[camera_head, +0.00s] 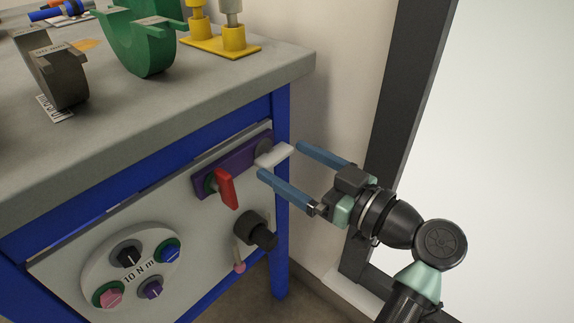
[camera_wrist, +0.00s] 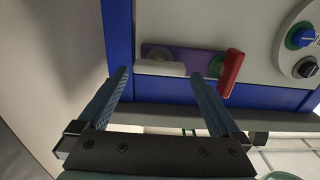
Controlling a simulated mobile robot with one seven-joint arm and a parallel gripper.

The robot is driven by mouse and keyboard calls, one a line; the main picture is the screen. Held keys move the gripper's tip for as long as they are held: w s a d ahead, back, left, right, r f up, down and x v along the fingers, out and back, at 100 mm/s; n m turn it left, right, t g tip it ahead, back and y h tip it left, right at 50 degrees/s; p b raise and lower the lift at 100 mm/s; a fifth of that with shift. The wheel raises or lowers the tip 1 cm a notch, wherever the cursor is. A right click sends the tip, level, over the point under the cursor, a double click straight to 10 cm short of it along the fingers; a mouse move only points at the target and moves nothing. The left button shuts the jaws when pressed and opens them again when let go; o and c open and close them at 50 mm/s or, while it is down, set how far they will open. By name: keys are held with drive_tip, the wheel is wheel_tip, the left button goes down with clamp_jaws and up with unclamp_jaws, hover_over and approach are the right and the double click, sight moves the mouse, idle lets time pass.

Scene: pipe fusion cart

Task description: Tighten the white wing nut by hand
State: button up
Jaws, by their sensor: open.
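The white wing nut (camera_head: 276,156) sticks out from the right end of a purple plate (camera_head: 222,163) on the cart's front panel. My gripper (camera_head: 280,161) is open in front of it, with one blue finger above and one below in the head view. In the wrist view, the wing nut (camera_wrist: 160,68) lies between and just beyond the two fingertips, its long side running from one finger toward the other. Clear gaps show at the fingers there, and I see no contact. My gripper (camera_wrist: 160,76) holds nothing.
A red handle (camera_head: 226,189) sits on the same plate, close to my lower finger; it also shows in the wrist view (camera_wrist: 231,72). A black knob (camera_head: 254,229) and a round dial plate with several knobs (camera_head: 88,272) are lower. A blue cart leg (camera_head: 280,255) stands right.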

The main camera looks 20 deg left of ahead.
drive_tip(key=shift+w+a, duration=0.25)
drive_tip(key=shift+a, duration=0.4)
drive_tip(key=c, duration=1.1)
